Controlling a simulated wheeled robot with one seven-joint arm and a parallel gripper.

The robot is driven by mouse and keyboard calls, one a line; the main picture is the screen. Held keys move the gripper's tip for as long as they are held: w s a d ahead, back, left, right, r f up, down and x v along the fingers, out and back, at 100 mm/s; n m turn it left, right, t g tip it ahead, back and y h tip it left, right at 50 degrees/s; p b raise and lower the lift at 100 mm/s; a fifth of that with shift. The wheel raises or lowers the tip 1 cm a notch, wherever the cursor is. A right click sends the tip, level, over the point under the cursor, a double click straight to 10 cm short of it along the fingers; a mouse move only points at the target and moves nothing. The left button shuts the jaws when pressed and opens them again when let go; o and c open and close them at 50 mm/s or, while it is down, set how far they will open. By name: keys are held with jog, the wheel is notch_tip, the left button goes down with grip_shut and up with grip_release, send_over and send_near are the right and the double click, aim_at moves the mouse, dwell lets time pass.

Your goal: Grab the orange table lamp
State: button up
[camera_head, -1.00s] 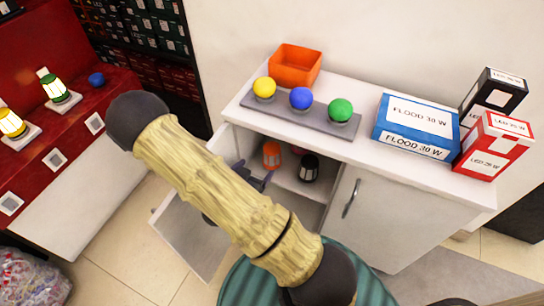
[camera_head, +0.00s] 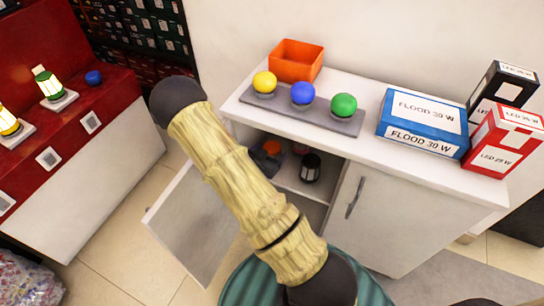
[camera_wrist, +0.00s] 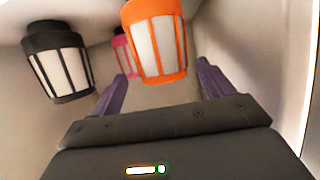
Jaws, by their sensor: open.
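The orange table lamp (camera_head: 271,147) stands inside the open cabinet, partly hidden by my gripper (camera_head: 264,163) in the head view. In the wrist view, the orange lamp (camera_wrist: 157,42) has white panels and an orange frame. My gripper (camera_wrist: 162,77) is open there, with one purple finger on each side of the lamp's lower picture area. The lamp lies between or just beyond the fingertips; I cannot tell how deep, and I see no contact.
A black lamp (camera_head: 310,168) stands right of the orange one, and a pink lamp (camera_wrist: 124,52) is behind. The cabinet's open door (camera_head: 195,225) is at left. Its top (camera_head: 365,150) holds an orange box (camera_head: 297,62), coloured balls and bulb boxes (camera_head: 423,122).

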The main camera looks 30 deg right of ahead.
aim_at(274, 146)
jog(key=b+x, duration=0.2)
jog(key=x, duration=0.2)
jog(key=shift+w+d+f, duration=0.1)
jog(key=shift+w+f, duration=0.1)
jog(key=shift+w, duration=0.05)
jog(key=shift+w+d, duration=0.25)
jog(key=c, duration=1.2)
jog(key=shift+r, duration=0.1)
